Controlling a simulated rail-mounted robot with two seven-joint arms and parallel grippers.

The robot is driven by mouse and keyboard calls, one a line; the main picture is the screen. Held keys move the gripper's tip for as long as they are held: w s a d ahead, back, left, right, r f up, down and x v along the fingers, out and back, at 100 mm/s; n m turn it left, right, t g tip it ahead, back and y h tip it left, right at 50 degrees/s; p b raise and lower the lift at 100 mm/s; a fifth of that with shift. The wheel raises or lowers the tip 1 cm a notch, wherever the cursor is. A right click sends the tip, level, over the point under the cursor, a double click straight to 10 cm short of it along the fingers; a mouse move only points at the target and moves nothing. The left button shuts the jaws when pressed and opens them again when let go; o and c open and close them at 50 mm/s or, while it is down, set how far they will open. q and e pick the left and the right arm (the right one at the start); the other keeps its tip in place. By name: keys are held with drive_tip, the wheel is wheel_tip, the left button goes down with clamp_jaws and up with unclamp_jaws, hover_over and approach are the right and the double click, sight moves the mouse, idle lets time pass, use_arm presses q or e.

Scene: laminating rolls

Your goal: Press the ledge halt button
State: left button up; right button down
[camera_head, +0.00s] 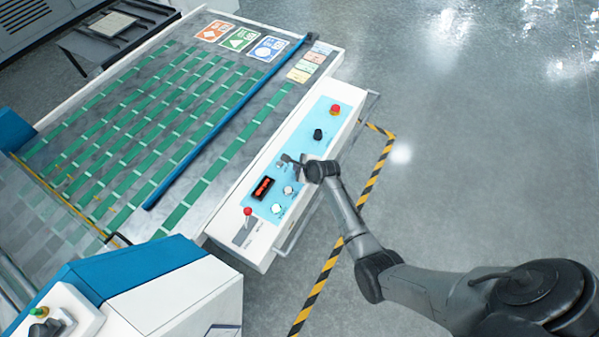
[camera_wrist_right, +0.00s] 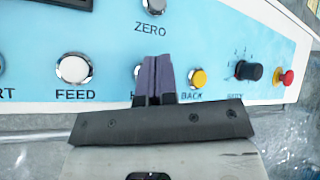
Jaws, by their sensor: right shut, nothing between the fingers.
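The ledge control panel (camera_head: 312,119) is light blue and runs along the machine's front edge; it also shows in the right wrist view (camera_wrist_right: 205,30). My right gripper (camera_head: 288,159) is shut and empty over the panel. In the wrist view its dark fingers (camera_wrist_right: 158,76) point at the panel between the white FEED button (camera_wrist_right: 74,68) and the yellow BACK button (camera_wrist_right: 198,78). Behind the fingers, a silver-rimmed button (camera_wrist_right: 138,71) is mostly hidden, and only an "H" of its label shows. I cannot tell whether the fingers touch it. My left gripper is not in view.
Right of BACK are a black knob (camera_wrist_right: 248,70) and a red mushroom button (camera_wrist_right: 286,78). A rail (camera_head: 318,205) runs along the panel's front. Open floor lies right.

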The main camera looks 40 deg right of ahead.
drive_tip(key=shift+f, duration=0.4)
idle(0.4)
drive_tip(key=shift+f, duration=0.25)
idle(0.5)
drive_tip(key=shift+f, duration=0.15)
idle(0.4)
drive_tip(key=shift+r+p, duration=0.7)
drive_tip(key=shift+p, duration=0.05)
drive_tip(key=shift+r, duration=0.15)
drive_tip(key=shift+r+p, duration=0.1)
drive_tip(key=shift+p, duration=0.25)
